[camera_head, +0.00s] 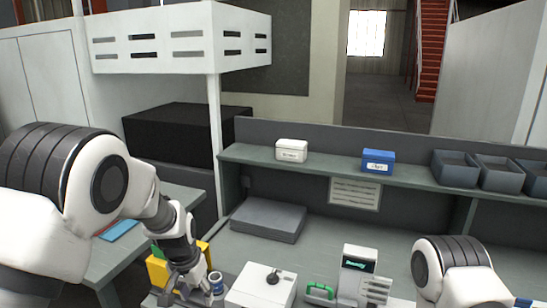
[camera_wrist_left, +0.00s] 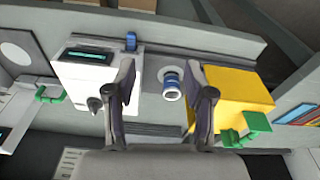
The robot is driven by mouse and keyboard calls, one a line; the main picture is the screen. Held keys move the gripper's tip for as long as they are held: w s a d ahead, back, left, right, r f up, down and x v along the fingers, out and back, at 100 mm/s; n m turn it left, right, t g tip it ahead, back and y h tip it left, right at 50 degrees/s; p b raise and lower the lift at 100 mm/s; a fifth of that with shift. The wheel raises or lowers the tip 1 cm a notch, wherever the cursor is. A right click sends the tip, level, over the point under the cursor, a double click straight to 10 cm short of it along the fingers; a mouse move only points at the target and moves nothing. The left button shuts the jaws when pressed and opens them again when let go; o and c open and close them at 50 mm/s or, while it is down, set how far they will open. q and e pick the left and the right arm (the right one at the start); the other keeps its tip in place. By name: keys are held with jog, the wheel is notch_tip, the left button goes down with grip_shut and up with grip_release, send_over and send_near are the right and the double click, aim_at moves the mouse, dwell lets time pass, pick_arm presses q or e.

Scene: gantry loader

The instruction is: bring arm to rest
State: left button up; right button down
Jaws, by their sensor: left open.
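My left arm comes in from the left in the head view, bent downward. Its left gripper (camera_head: 186,290) hangs over the near left of the bench and is open. In the left wrist view the two fingers of the left gripper (camera_wrist_left: 160,82) stand wide apart with nothing held between them. A blue and white cylinder (camera_wrist_left: 171,83) shows beyond the gap, closer to the right finger; it also shows in the head view (camera_head: 216,284). My right arm (camera_head: 452,268) shows at the lower right; its gripper is out of view.
A yellow box (camera_wrist_left: 240,90) with green parts is close beside the left gripper. A white unit with a knob (camera_head: 262,287) stands to its right, then a unit with a display (camera_head: 358,272). A grey slab (camera_head: 268,217) lies behind. The shelf (camera_head: 330,168) carries boxes and bins.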

pick_arm(q)
jog(key=s+a+f+g+b, duration=0.1)
jog(key=s+a+f+g, duration=0.15)
jog(key=s+f, duration=0.7)
jog(key=s+a+f+g+b, duration=0.1)
jog(key=s+f+g, duration=0.2)
jog(key=s+f, duration=0.65)
jog(key=s+a+f+n+t, duration=0.1)
jog(key=s+f, duration=0.3)
jog(key=s, duration=0.4)
jog(key=s+a+f+n+t+b, duration=0.1)
jog(key=s+a+f+t, duration=0.1)
jog(key=s, duration=0.7)
jog(key=shift+f+n+y+b, duration=0.3)
jog(key=shift+f, duration=0.6)
pick_arm(e)
notch_tip(320, 180, down, 4)
jog(key=shift+s+r, duration=0.1)
pick_arm(q)
jog(key=shift+a, duration=0.2)
